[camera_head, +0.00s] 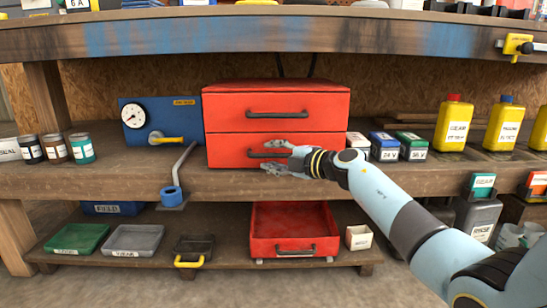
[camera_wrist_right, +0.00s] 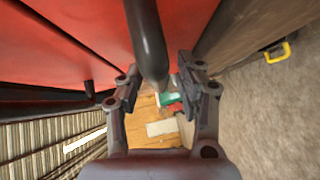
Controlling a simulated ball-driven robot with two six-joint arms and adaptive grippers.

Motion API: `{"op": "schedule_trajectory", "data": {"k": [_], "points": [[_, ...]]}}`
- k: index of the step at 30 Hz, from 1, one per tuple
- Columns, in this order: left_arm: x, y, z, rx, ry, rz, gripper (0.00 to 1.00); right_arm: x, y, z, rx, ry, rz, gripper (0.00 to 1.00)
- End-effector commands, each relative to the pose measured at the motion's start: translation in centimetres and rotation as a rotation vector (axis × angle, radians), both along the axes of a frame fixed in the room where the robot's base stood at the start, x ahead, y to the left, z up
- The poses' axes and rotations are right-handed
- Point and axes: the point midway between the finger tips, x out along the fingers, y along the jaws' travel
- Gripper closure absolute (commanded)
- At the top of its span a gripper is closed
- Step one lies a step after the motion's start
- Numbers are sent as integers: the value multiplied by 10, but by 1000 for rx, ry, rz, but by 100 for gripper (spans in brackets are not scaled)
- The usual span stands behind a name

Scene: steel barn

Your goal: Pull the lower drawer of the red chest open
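The red chest (camera_head: 276,85) stands on the workbench with two drawers, each with a dark bar handle. Its upper drawer (camera_head: 225,110) and lower drawer (camera_head: 225,150) both look shut. My right gripper (camera_head: 268,156) is at the lower drawer's handle (camera_head: 254,153), one finger above it and one below, hiding its right part. In the right wrist view the fingers (camera_wrist_right: 160,85) are open, with the dark handle (camera_wrist_right: 147,45) reaching between them. Gaps show on both sides of the bar; I see no contact. My left gripper is out of view.
A blue gauge panel (camera_head: 134,126) with a yellow lever stands left of the chest. Small boxes (camera_head: 384,147) and yellow bottles (camera_head: 455,126) stand to the right. A red open tray (camera_head: 265,249) sits on the shelf below. The bench edge in front of the chest is clear.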

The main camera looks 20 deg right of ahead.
Motion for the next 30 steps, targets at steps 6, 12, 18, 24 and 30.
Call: {"op": "schedule_trajectory", "data": {"k": [6,12,18,24,30], "points": [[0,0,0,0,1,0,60,0,0,0,0,0,0,76],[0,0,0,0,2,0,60,0,0,0,0,0,0,100],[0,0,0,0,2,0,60,0,0,1,0,-1,0,100],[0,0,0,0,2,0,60,0,0,1,2,-1,0,100],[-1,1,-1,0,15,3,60,-2,1,2,3,-2,-1,100]]}}
